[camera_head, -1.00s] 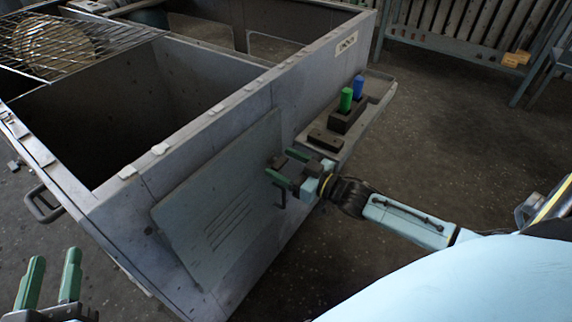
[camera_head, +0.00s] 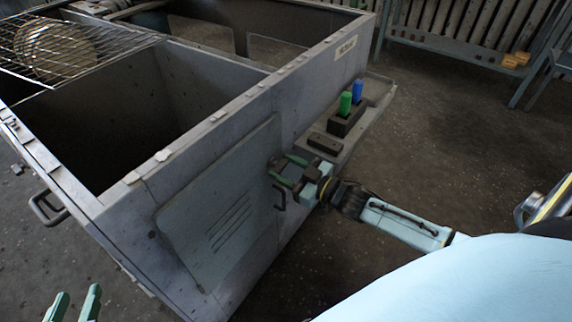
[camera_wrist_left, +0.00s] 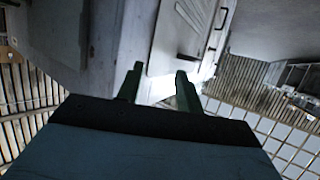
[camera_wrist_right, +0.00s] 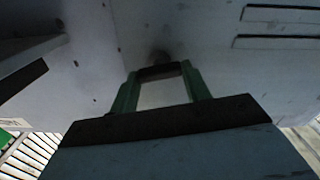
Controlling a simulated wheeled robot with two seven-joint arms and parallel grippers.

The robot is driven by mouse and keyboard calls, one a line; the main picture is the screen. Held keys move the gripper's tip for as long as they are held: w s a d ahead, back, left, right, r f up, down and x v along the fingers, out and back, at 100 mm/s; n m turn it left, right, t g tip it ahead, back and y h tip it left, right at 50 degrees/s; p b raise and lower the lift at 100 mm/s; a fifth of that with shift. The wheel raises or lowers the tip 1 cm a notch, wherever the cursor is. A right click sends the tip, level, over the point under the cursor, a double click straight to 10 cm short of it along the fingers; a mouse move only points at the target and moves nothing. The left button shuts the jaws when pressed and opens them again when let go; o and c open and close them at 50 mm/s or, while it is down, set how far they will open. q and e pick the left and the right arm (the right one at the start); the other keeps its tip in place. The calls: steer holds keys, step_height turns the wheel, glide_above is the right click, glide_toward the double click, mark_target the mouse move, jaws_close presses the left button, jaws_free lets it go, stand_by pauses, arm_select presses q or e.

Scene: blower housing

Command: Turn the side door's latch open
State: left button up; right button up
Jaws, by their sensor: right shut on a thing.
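The side door (camera_head: 190,225) is a grey-green panel with slots, lying flush against the grey housing wall, so it looks closed. Its small dark latch (camera_head: 275,163) sits near the door's right edge; it also shows in the right wrist view (camera_wrist_right: 160,71). A dark bar handle (camera_head: 281,198) is just below. My right gripper (camera_head: 284,169) has its green fingers shut on the latch, one on each side in its wrist view. My left gripper (camera_head: 72,305) is at the bottom left of the head view, open and empty, away from the door; its fingers show apart in its wrist view (camera_wrist_left: 158,82).
A ledge (camera_head: 375,93) on the housing holds a green (camera_head: 345,103) and a blue (camera_head: 358,90) peg in a dark block, close above my right gripper. A wire rack (camera_head: 70,45) lies over the open top. The floor (camera_head: 460,140) to the right is clear.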

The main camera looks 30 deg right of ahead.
steer(key=n+p, duration=0.2)
steer(key=n, duration=0.1)
steer(key=shift+a+r+n, duration=0.1)
steer(key=shift+n, duration=0.2)
steer(key=n+p, duration=0.1)
steer(key=n, duration=0.3)
steer(key=shift+n, duration=0.3)
steer(key=shift+a+n, duration=0.1)
steer(key=shift+n, duration=0.8)
steer(key=shift+f+n, duration=0.25)
steer(key=shift+n, duration=0.95)
arm_select(q)
steer(key=s+a+f+g+y, duration=0.2)
steer(key=s+a+f+g, duration=0.3)
steer(key=s+f+g, duration=0.3)
steer(key=s+g, duration=0.1)
steer(key=s, duration=0.2)
steer(key=shift+f+n+y, duration=0.3)
steer(key=shift+f+y, duration=0.05)
steer(key=shift+y, duration=0.05)
arm_select(e)
steer(key=n, duration=0.3)
arm_select(q)
steer(key=shift+w+r, duration=0.1)
steer(key=shift+w, duration=0.15)
arm_select(e)
steer(key=shift+n, duration=0.3)
steer(key=o, duration=1)
